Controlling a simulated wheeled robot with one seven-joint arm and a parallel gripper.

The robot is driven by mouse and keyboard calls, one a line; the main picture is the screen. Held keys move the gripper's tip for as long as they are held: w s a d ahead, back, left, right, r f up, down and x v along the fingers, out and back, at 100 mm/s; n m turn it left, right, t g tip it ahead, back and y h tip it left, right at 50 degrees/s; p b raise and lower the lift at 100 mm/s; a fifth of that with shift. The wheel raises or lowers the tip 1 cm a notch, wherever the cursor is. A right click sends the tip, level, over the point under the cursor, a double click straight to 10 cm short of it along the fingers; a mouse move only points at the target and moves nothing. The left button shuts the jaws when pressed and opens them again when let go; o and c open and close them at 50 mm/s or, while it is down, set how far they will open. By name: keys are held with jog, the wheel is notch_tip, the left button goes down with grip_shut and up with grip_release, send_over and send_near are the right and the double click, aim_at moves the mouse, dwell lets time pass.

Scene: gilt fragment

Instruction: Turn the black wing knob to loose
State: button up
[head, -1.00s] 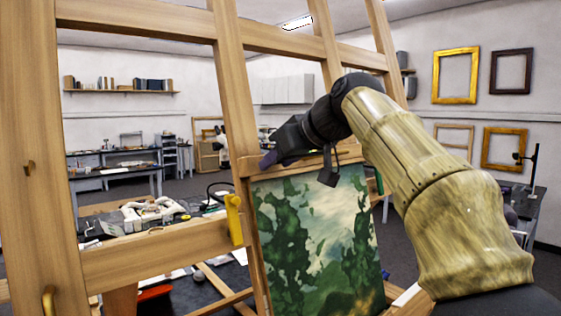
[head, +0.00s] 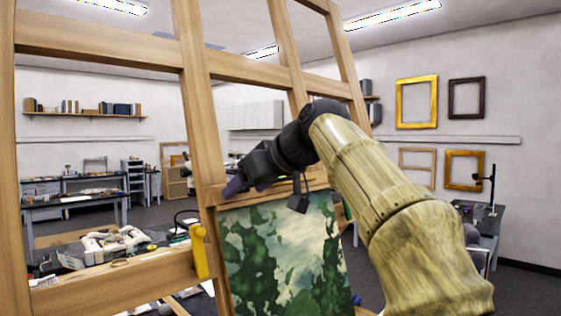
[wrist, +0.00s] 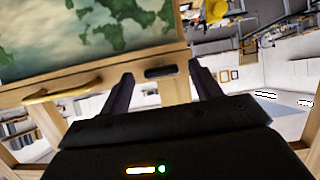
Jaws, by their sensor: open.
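The black wing knob (wrist: 160,72) shows in the wrist view as a dark elongated piece on the wooden easel, just below the painting's edge. My gripper (wrist: 162,76) is open, with one dark finger on each side of the knob. Gaps show between the knob and both fingers; I cannot tell the depth between them. In the head view my gripper (head: 232,188) is at the easel's upright, by the painting's upper left corner. The knob cannot be made out there.
The wooden easel (head: 190,100) holds a green painting (head: 275,255). A yellow handle (head: 200,250) is on the easel below my gripper. A brass-coloured handle (wrist: 65,92) lies left of the knob in the wrist view. A cluttered table (head: 75,262) stands behind the easel.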

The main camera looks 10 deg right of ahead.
jog(key=v, duration=1.6)
jog(key=shift+s+p, duration=0.15)
jog(key=shift+p, duration=0.15)
jog(key=w+d+f+m+g+h, duration=0.1)
jog(key=w+f+m, duration=0.15)
jog(key=f, duration=0.75)
jog(key=w+d+f+m+g+h, duration=0.1)
jog(key=w+d+f+m+h, duration=0.15)
jog(key=f, duration=0.65)
jog(key=w+f+m+g+h, duration=0.15)
jog(key=w+f, duration=0.25)
jog(key=f, duration=0.6)
jog(key=s+f+g, duration=0.1)
jog(key=s+f, duration=0.5)
jog(key=f, duration=0.3)
jog(key=s+f+g+h, duration=0.1)
jog(key=s+f, duration=0.5)
jog(key=f, duration=0.4)
jog(key=s+d+f+m+g+h, duration=0.1)
jog(key=s+f, duration=0.5)
jog(key=f, duration=0.3)
jog(key=shift+s+f, duration=0.3)
jog(key=shift+s, duration=0.1)
